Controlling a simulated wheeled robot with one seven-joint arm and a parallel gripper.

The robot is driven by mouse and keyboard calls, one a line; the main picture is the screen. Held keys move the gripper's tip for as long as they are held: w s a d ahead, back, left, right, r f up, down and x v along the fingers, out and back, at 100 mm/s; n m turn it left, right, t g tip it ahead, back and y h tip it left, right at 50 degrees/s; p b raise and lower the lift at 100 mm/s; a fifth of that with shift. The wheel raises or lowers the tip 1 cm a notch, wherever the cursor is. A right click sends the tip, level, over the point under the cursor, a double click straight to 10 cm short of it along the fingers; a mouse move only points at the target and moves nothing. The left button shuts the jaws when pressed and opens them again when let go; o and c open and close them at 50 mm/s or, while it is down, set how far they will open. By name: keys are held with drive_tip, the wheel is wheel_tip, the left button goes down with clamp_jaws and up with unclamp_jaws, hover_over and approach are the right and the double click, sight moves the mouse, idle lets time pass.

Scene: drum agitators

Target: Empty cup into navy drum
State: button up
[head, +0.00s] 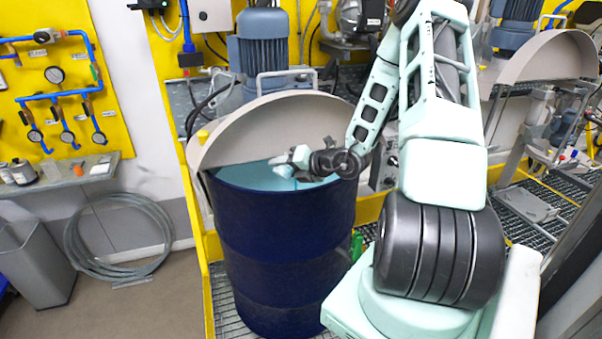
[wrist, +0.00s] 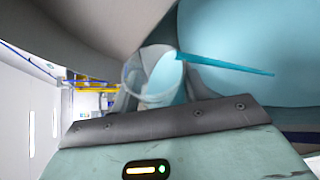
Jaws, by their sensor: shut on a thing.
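The navy drum (head: 283,245) stands upright in the head view, its top partly uncovered and its inside light blue. My gripper (head: 300,160) is at the drum's opening, just below the lid's edge. In the wrist view it is shut on a clear cup (wrist: 134,76), which is tilted and has pale blue inside. A thin teal streak (wrist: 225,65), which looks like poured liquid, runs from the cup's mouth towards the drum's light-blue interior. The cup is too small to make out clearly in the head view.
A raised grey half-round lid (head: 265,125) stands over the back of the drum, close to my gripper. A blue motor (head: 262,55) is behind it. A second half-round lid (head: 550,57) is at the right. A grey bin (head: 35,265) and coiled hose (head: 118,240) are at the left.

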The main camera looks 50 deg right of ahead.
drive_tip(key=shift+d+r+m+t+y+p, duration=0.15)
drive_tip(key=shift+r+m+t+y+p, duration=0.3)
drive_tip(key=shift+m+y+p, duration=0.75)
idle(1.8)
drive_tip(key=shift+d+r+m+p, duration=0.45)
drive_tip(key=shift+d+m+p, duration=0.25)
drive_tip(key=shift+p, duration=1.2)
drive_tip(key=shift+d+f+m+t+y+p, duration=0.15)
drive_tip(key=shift+f+m+t+y+p, duration=0.1)
drive_tip(key=shift+f+m+y+p, duration=0.25)
idle(0.3)
drive_tip(key=shift+m, duration=0.3)
